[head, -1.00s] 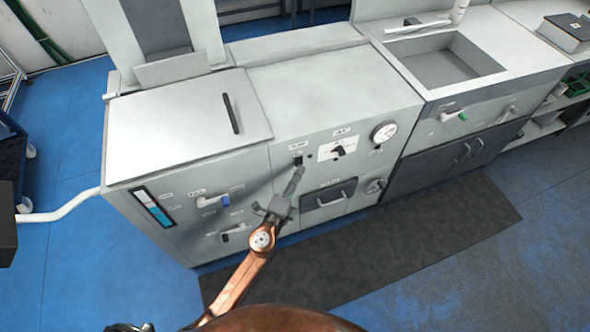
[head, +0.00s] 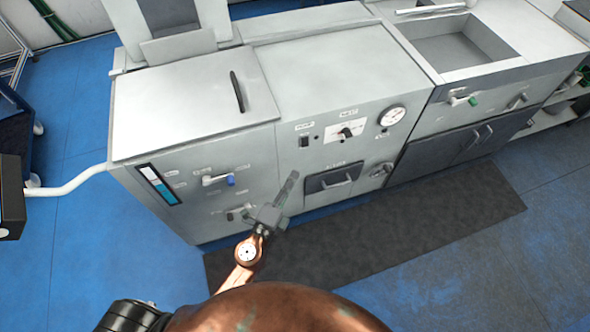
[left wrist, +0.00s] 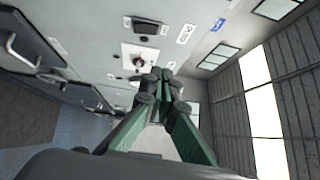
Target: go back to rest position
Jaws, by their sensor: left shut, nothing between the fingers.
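My left gripper (head: 291,181) is shut and empty. It is raised in front of the grey machine (head: 345,80), below its front panel switches and clear of them in the head view. In the left wrist view its green fingers (left wrist: 165,88) are together and point toward the panel. A black switch (head: 304,141) and a rotary knob (head: 346,132) are on the panel. My right gripper does not show.
A gauge (head: 391,116) and a drawer handle (head: 337,181) are on the machine front. A sink (head: 455,48) is at the upper right. A dark mat (head: 400,228) lies on the blue floor. A white pipe (head: 70,186) runs at the left.

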